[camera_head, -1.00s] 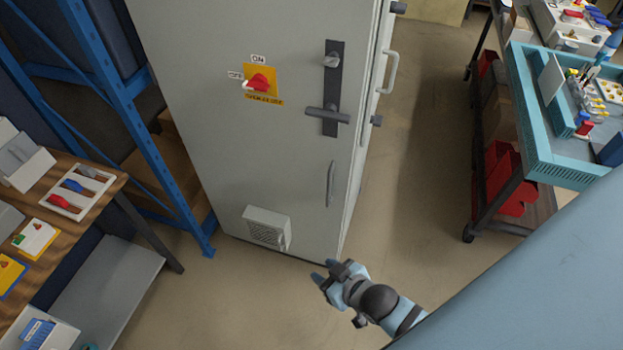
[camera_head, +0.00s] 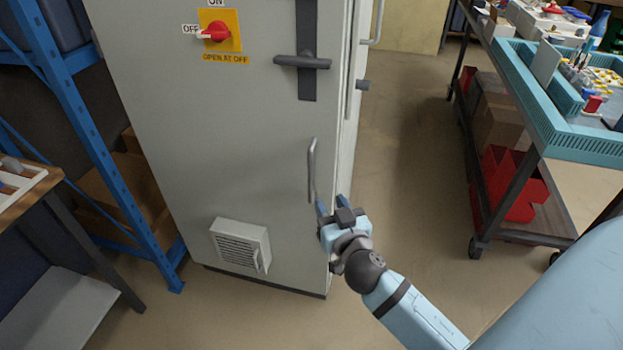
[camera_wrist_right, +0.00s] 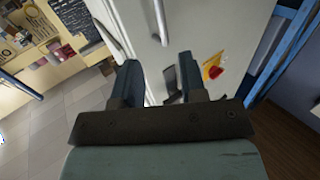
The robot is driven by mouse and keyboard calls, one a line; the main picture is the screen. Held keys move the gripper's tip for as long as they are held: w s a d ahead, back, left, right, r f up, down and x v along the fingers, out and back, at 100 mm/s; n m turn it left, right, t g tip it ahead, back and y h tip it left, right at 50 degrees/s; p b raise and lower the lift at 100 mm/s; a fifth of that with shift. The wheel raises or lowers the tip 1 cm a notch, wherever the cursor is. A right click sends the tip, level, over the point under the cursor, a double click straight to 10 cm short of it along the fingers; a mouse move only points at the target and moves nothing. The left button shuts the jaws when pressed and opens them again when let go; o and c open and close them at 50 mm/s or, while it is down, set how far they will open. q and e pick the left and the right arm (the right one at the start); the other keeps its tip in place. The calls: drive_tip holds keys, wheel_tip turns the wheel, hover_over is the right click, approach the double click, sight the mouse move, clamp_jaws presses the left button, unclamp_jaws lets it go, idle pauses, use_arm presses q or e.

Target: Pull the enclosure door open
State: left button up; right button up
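The grey enclosure door (camera_head: 190,130) fills the middle of the head view and looks shut or nearly so. A vertical pull handle (camera_head: 311,170) sits low near its right edge, also in the wrist view (camera_wrist_right: 160,20). Above it is a dark latch lever (camera_head: 303,62), lying horizontal. The red switch (camera_head: 215,32) points left to OFF. My right gripper (camera_head: 331,203) is open and empty, just below and right of the pull handle's lower end; contact is unclear. Its two fingers (camera_wrist_right: 158,82) stand apart in the wrist view. My left gripper is out of view.
A vent box (camera_head: 240,246) juts from the door's lower part. Blue shelving (camera_head: 100,130) and a bench (camera_head: 25,205) stand at left. A cart with a blue tray (camera_head: 590,145) and red bins (camera_head: 510,185) stands at right. The floor between is clear.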

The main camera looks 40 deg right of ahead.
sight(312, 170)
drive_tip(key=x, duration=1.3)
drive_tip(key=shift+w, duration=0.2)
clamp_jaws()
